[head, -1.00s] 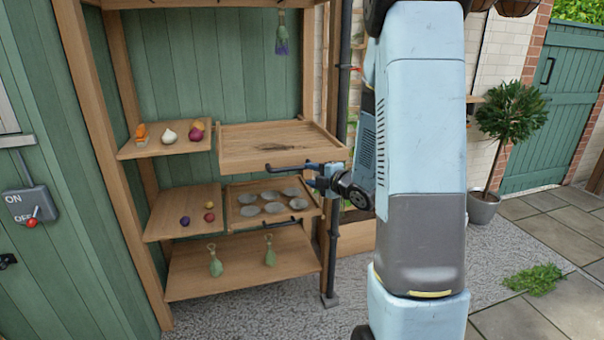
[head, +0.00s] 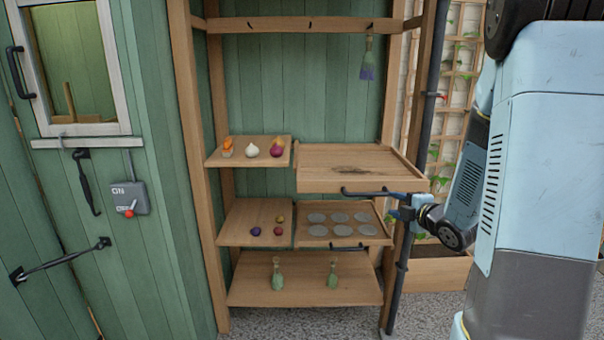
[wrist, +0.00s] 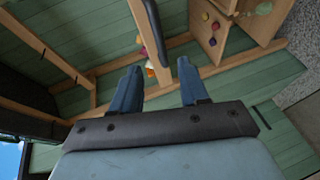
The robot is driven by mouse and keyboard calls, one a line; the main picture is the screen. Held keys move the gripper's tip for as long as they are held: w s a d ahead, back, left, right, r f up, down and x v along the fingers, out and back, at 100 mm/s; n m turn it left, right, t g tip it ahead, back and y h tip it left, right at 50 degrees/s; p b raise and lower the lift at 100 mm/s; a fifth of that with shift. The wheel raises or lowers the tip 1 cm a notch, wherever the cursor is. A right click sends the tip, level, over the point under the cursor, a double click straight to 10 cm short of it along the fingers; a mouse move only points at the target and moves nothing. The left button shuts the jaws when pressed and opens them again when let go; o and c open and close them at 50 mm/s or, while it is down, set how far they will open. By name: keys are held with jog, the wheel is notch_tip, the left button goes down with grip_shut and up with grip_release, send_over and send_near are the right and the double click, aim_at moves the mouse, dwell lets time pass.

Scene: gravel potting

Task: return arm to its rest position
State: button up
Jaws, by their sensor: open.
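My gripper (head: 396,204) is at the right of the wooden shelf unit, next to the right end of the black handle (head: 362,192) under the upper right tray (head: 350,184). In the wrist view my gripper (wrist: 158,70) has its two blue fingers apart with nothing held between them. A dark handle (wrist: 154,30) shows just beyond the fingertips there. I cannot tell whether the fingers touch it. My arm is stretched toward the shelf from the right side of the head view.
The lower right tray (head: 343,240) holds several grey discs. Bulbs and small round things sit on the left shelves. Two green bottles (head: 278,280) stand on the bottom shelf (head: 300,296). A dark pipe (head: 425,120) runs beside my gripper. A switch box (head: 130,198) is on the left wall.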

jog(key=s+r+m+g+h, duration=0.3)
jog(key=s+r+m+h, duration=0.35)
jog(key=r+m, duration=0.4)
jog(key=s+a+r+m+g+y, duration=0.1)
jog(key=s+a+m+g, duration=0.2)
jog(key=s, duration=0.8)
jog(key=s+a+r+m+g+y, duration=0.1)
jog(key=s+a+r+m+g, duration=0.1)
jog(key=s+a+m, duration=0.4)
jog(key=s+a+g, duration=0.1)
jog(key=s, duration=0.4)
jog(key=shift+m, duration=0.35)
